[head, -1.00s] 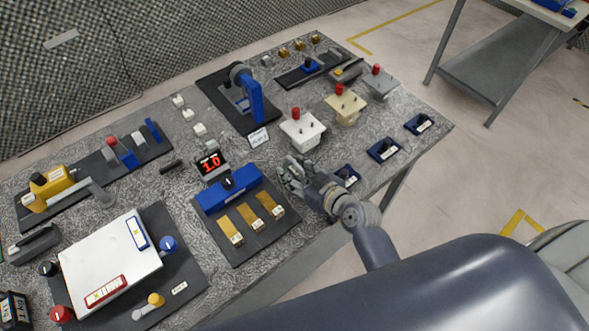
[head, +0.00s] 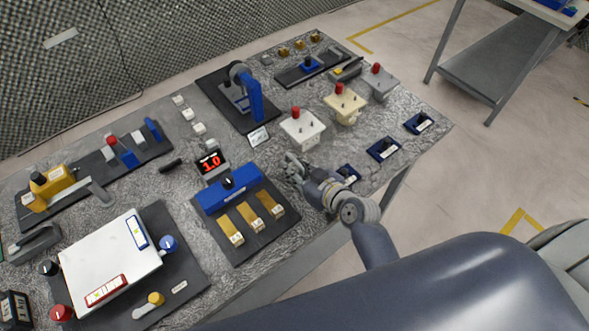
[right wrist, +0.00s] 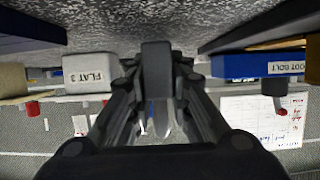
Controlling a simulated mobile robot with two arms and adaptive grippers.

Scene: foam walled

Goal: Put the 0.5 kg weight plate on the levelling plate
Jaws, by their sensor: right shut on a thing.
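The levelling plate (head: 108,259) seems to be the white square plate at the lower left in the head view, tilted in the picture, with red, blue, yellow and black knobs around it. My right gripper (head: 294,168) is above the table's near side, right of the blue block with brass pieces. In the right wrist view its fingers (right wrist: 158,95) are shut on a dark grey piece (right wrist: 156,68). Only a narrow face of this piece shows, with no readable mark, so I cannot tell whether it is the 0.5 kg weight plate. My left gripper is not in view.
White, cream and grey boxes with red knobs (head: 302,128) stand behind the gripper. Small blue holders (head: 383,149) lie to the right.

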